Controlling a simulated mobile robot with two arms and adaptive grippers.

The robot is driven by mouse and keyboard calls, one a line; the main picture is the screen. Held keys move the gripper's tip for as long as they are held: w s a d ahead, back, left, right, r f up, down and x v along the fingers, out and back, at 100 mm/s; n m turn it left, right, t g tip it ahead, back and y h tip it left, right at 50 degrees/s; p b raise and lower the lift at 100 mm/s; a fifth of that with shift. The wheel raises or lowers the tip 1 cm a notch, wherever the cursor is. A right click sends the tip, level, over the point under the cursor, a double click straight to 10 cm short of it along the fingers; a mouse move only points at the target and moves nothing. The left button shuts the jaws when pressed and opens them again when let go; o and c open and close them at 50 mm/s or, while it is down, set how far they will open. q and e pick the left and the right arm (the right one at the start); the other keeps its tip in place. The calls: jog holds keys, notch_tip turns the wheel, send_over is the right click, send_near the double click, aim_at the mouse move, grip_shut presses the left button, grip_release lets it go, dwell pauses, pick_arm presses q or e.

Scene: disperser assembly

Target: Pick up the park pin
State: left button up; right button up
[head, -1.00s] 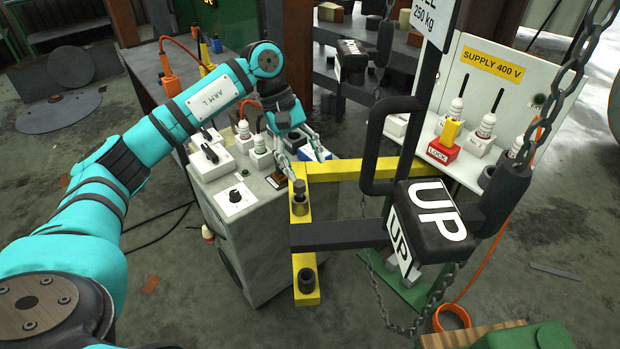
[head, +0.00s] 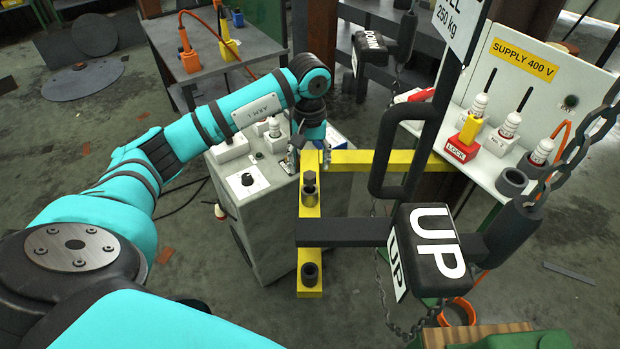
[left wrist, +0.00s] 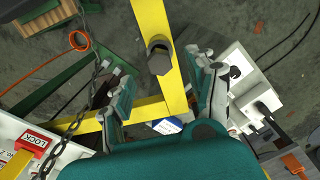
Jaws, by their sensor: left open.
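A dark pin (head: 310,183) with a hexagonal head, which I take for the park pin, stands upright in a socket on the yellow frame (head: 307,230). In the left wrist view its head (left wrist: 160,62) shows beside the yellow bar, between and beyond my fingers. My left gripper (head: 308,158) points down just behind the pin in the head view. In the left wrist view its two fingers (left wrist: 164,92) are spread apart with nothing gripped. The pin's lower part is hidden in the socket. My right gripper is out of view.
The grey cabinet (head: 262,215) stands left of the frame. A black UP block (head: 433,250), a chain (head: 590,120) and the supply panel (head: 515,75) are to the right.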

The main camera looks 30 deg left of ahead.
aim_at(310, 174)
pick_arm(q)
notch_tip(310, 174, down, 2)
jog(key=shift+f+p, duration=0.1)
jog(key=shift+p, duration=1)
notch_tip(310, 174, down, 2)
jog(key=shift+f+p, duration=0.25)
jog(key=shift+p, duration=0.2)
jog(key=shift+w+f, duration=0.1)
jog(key=shift+f, duration=0.3)
grip_shut()
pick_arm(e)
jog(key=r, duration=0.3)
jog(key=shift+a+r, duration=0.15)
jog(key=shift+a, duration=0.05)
